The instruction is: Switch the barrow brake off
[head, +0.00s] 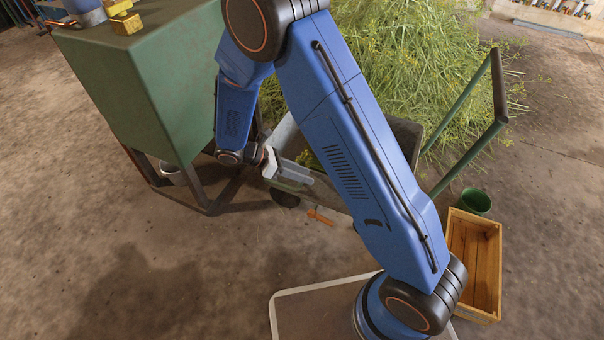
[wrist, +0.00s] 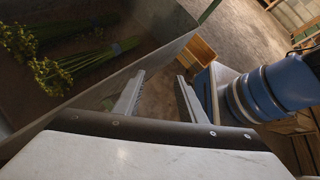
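The barrow (head: 408,135) is a grey tray with green handles, partly hidden behind my arm. It also shows in the wrist view (wrist: 105,90), with tied herb bundles inside. A small orange piece (head: 321,217) sits low beside the barrow in the head view and may be its brake lever; its setting cannot be told. My gripper (head: 300,178) is at the barrow's near side, above and left of the orange piece. In the wrist view my gripper (wrist: 160,82) has its two fingers apart, with nothing between them. No brake is distinguishable in the wrist view.
A green tank (head: 140,85) on a dark metal frame stands left. A large heap of cut herbs (head: 430,60) lies behind the barrow. A wooden crate (head: 473,265) and green bucket (head: 476,202) stand at the right. The floor at the front left is clear.

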